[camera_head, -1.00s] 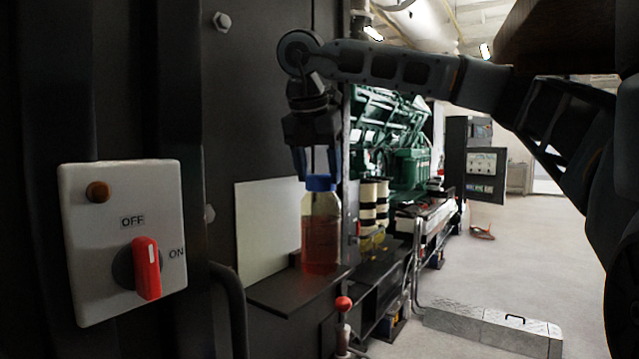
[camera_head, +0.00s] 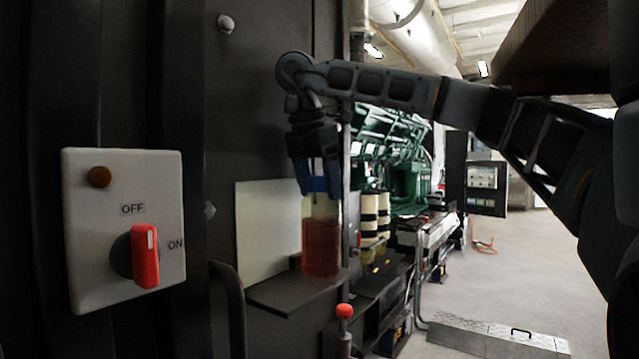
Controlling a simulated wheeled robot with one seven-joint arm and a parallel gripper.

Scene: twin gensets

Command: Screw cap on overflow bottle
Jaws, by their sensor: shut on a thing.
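The overflow bottle (camera_head: 321,240) is clear with red liquid and stands upright on a small dark shelf (camera_head: 285,292) on the dark cabinet wall. A blue cap (camera_head: 318,184) sits at the top of the bottle. My gripper (camera_head: 318,186) points down from above, with its blue fingers on either side of the cap, and is shut on it. The fingers partly hide the cap and bottle neck, so I cannot tell how far the cap is threaded.
A white switch box (camera_head: 125,230) with a red knob is on the wall at left. A pale panel (camera_head: 265,228) stands behind the bottle. Green machinery (camera_head: 400,160) is behind; floor at right is mostly clear.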

